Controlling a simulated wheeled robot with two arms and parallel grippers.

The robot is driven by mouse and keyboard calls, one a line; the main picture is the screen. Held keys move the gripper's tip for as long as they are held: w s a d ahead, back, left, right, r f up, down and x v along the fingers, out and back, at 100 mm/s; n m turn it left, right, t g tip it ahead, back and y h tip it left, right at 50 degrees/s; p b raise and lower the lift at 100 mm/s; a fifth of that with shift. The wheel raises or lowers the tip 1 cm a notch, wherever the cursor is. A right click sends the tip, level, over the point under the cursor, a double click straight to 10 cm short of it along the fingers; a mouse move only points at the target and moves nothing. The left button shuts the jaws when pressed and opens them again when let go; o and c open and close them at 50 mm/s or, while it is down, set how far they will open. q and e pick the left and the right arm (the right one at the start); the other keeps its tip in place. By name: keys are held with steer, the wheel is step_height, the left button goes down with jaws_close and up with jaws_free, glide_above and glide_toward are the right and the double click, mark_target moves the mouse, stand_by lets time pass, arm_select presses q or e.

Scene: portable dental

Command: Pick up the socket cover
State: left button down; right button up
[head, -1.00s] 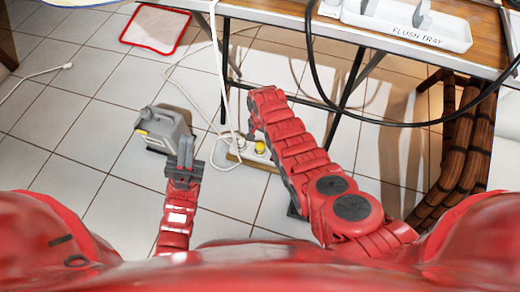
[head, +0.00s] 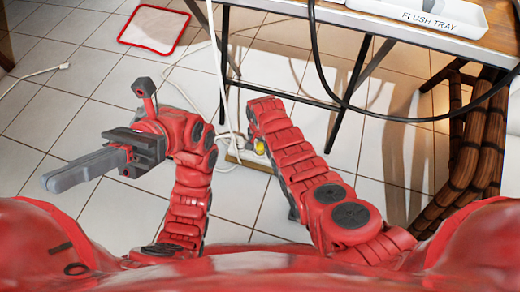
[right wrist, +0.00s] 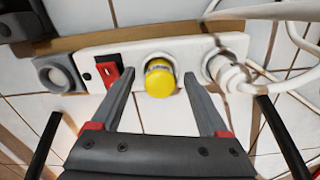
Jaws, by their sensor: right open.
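The socket cover, a round yellow cap (right wrist: 160,79), sits on a socket of the white power strip (right wrist: 203,45) in the right wrist view. In the head view the yellow cap (head: 260,146) is a small spot beside my right arm. My right gripper (right wrist: 159,76) is open, its two grey fingers on either side of the cap, with gaps visible. In the head view my right gripper is hidden by its own arm. My left gripper (head: 85,171) is off to the left and points left. Its fingers overlap, so their opening does not show.
The strip has a red switch (right wrist: 107,73), a grey round socket (right wrist: 57,74) and a white plug (right wrist: 228,72) with its cable. A table (head: 275,17) with a flush tray (head: 430,17) stands beyond. Brown pipes (head: 465,155) are at right. Tiled floor is open at left.

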jaws_close()
stand_by(0.4)
